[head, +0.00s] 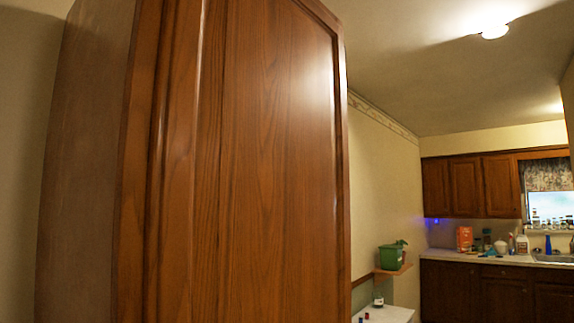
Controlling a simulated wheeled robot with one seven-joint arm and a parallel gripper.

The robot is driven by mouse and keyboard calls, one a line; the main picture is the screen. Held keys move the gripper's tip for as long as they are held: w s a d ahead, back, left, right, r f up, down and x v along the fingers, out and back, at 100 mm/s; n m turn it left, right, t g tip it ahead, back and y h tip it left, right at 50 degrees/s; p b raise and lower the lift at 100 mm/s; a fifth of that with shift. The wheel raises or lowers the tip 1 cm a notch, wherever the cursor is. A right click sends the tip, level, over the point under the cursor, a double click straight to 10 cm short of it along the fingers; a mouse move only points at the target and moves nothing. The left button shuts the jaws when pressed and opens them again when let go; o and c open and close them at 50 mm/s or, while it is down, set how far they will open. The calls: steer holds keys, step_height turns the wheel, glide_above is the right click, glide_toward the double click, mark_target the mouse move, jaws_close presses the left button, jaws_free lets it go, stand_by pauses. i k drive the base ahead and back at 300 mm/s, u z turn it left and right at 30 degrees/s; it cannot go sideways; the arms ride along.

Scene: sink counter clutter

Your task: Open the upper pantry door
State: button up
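A tall brown wooden pantry (85,170) fills the left half of the head view, very close to me. Its large door panel (265,170), with a raised frame, faces me at an angle. Its paler side wall runs along the left. I see no gap along the door's visible edges, but its lower part is cut off by the frame, so I cannot tell for sure whether it is fully shut. No handle shows. My gripper is not in view.
Right of the pantry, a white surface (388,314) holds small items, below a shelf with a green container (391,257). Farther back are a cluttered counter (480,257), a sink (555,258) and wall cabinets (466,184). A lamp (495,32) is on the ceiling.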

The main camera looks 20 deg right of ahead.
mark_target(249, 216)
steer(key=u, duration=0.4)
steer(key=k, duration=0.85)
steer(key=u, duration=0.2)
